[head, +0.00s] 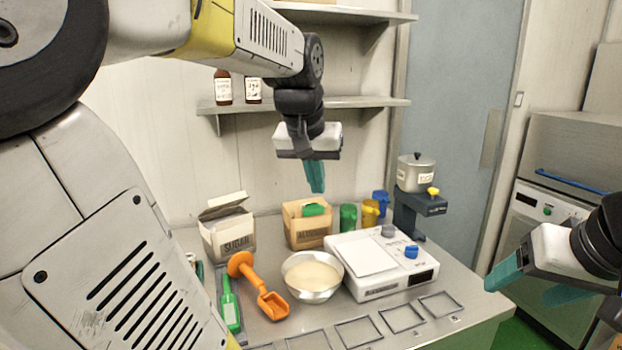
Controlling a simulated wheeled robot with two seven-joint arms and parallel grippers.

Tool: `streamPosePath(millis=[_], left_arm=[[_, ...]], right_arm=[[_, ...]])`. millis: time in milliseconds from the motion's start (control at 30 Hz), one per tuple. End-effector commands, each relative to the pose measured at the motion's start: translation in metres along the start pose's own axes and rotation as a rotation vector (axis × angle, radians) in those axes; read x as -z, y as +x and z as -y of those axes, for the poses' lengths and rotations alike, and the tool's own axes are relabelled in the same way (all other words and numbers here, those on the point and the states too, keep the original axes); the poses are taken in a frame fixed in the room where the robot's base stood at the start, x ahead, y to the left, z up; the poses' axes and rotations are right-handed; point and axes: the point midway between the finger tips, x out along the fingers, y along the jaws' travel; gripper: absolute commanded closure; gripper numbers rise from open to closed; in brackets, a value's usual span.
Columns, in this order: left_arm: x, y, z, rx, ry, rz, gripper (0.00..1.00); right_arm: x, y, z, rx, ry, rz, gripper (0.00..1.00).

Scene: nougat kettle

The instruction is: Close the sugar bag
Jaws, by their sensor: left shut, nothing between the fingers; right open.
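The white sugar bag (229,240), lettered on its front, stands upright at the back left of the table. Its top is open, with a flap (222,205) raised and tilted at the rear. My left gripper (316,180) has its teal fingers together, pointing down, with nothing between them. It hangs to the right of the sugar bag, above and apart from it, over the brown bag. My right gripper (530,284) is open and empty at the right edge of the table, far from the sugar bag.
A brown bag (306,233) with a green item in its top stands right of the sugar bag. An orange scoop (262,287), a filled bowl (312,276) and a white scale (385,262) stand in front. A shelf (310,104) is above. A pot (416,174) stands back right.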

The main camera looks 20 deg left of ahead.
Motion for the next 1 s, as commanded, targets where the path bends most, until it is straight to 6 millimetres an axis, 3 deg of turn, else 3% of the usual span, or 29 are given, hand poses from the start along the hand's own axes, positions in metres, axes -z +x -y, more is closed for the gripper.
streamPosePath(millis=[267, 467, 600, 700, 800, 1000], left_arm=[[0.07, 0.012, 0.046, 0.085, -0.09, 0.042, 1.0], [0.136, 0.039, 0.124, 0.166, -0.226, 0.092, 1.0], [0.165, 0.062, 0.196, 0.213, -0.35, 0.12, 1.0], [0.174, 0.076, 0.242, 0.236, -0.432, 0.135, 1.0], [0.175, 0.086, 0.276, 0.251, -0.493, 0.145, 1.0], [0.173, 0.094, 0.3, 0.261, -0.539, 0.151, 1.0]], right_arm=[[0.0, 0.0, 0.0, 0.0, 0.0, 0.0, 0.31], [0.0, 0.0, 0.0, 0.0, 0.0, 0.0, 0.31], [0.0, 0.0, 0.0, 0.0, 0.0, 0.0, 0.31], [0.0, 0.0, 0.0, 0.0, 0.0, 0.0, 0.31], [0.0, 0.0, 0.0, 0.0, 0.0, 0.0, 0.31], [0.0, 0.0, 0.0, 0.0, 0.0, 0.0, 0.31]])
